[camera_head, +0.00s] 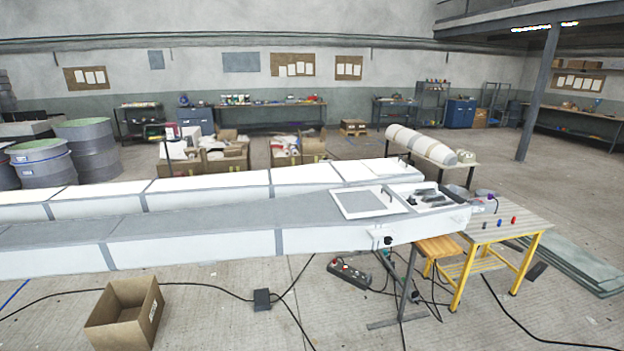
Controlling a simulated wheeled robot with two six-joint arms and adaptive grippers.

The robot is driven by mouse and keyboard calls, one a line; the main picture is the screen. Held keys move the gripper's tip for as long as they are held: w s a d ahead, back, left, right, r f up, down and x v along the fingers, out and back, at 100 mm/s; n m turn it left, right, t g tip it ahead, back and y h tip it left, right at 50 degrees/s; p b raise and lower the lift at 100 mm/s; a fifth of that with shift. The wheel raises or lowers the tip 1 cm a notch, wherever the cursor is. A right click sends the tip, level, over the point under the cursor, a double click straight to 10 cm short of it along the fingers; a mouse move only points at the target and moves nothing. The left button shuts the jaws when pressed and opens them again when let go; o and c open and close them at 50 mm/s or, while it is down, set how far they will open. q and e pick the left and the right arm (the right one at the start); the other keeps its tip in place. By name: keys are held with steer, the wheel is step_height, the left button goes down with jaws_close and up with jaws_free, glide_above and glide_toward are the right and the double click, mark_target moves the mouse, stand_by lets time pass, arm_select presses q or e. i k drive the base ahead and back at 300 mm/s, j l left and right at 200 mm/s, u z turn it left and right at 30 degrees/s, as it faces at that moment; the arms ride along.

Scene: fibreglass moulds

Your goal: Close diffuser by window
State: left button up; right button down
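I cannot pick out a diffuser for certain, and no window shows. A long white and grey mould (200,235) runs from the left edge to the middle right. Near its right end is an open compartment (440,208) with dark parts inside, too small to make out. A flat square white panel (366,203) with a grey middle lies on top, left of the compartment. Neither of my grippers is in view.
A second white mould (210,187) lies behind. A yellow-legged table (520,228) with small coloured items stands at the right end. An open cardboard box (125,315), a power strip (349,273) and black cables lie on the floor. Several drums (90,150) stand left.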

mark_target(356, 203)
steer(key=i+j+z, duration=0.1)
steer(key=i, duration=0.45)
steer(key=i+j+z, duration=0.1)
steer(key=i, duration=0.45)
steer(key=i+j+z, duration=0.1)
steer(key=i+j, duration=0.15)
steer(key=i, duration=0.3)
steer(key=i+j+z, duration=0.1)
steer(key=i+j, duration=0.15)
steer(key=i, duration=0.25)
steer(key=i+j+z, duration=0.1)
steer(key=i+j, duration=0.2)
steer(key=i, duration=0.25)
